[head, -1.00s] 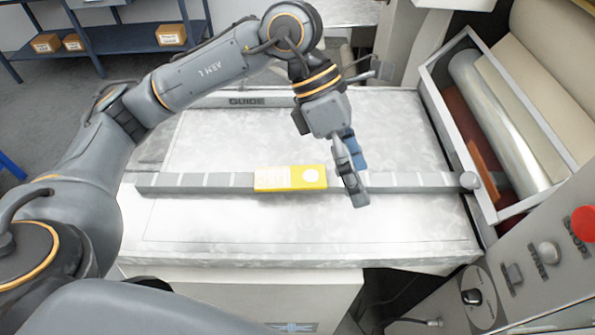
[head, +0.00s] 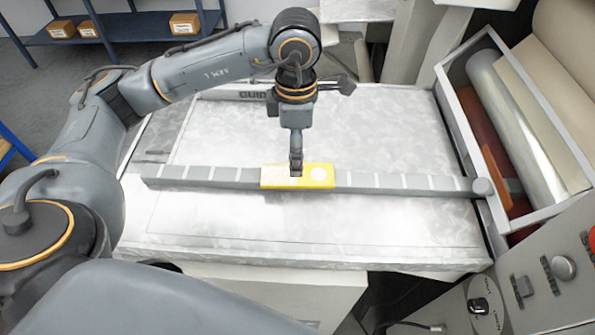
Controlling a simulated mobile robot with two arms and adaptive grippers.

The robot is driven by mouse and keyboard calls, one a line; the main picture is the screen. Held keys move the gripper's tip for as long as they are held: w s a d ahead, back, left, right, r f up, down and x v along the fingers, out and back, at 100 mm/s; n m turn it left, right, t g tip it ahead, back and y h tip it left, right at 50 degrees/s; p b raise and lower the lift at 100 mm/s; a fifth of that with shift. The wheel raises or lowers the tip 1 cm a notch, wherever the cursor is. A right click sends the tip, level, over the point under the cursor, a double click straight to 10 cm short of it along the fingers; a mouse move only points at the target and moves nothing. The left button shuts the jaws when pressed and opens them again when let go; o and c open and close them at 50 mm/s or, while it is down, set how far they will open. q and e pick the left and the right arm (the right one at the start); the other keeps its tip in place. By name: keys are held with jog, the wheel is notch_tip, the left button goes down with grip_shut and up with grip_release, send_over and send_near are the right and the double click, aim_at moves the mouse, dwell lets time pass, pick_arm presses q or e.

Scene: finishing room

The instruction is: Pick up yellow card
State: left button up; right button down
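The yellow card (head: 318,177) lies flat across the grey ruler-like bar on the light metal table, near its middle. My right gripper is not in view.
The grey bar (head: 400,183) runs across the table (head: 390,235) and ends in a round knob on the right. A framed roller unit (head: 510,120) stands at the right, above a control panel (head: 540,290). Shelving with small boxes (head: 185,23) is at the back left.

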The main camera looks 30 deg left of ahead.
pick_arm(q)
jog(key=shift+s+f+p, duration=0.1)
jog(key=shift+f+p, duration=0.2)
jog(key=f+p, duration=0.1)
jog(key=f, duration=0.2)
jog(key=shift+s+d+f+p, duration=0.15)
jog(key=shift+d+f+p, duration=0.05)
jog(key=shift+f+p, duration=0.2)
jog(key=shift+f, duration=0.4)
jog(key=c, duration=1)
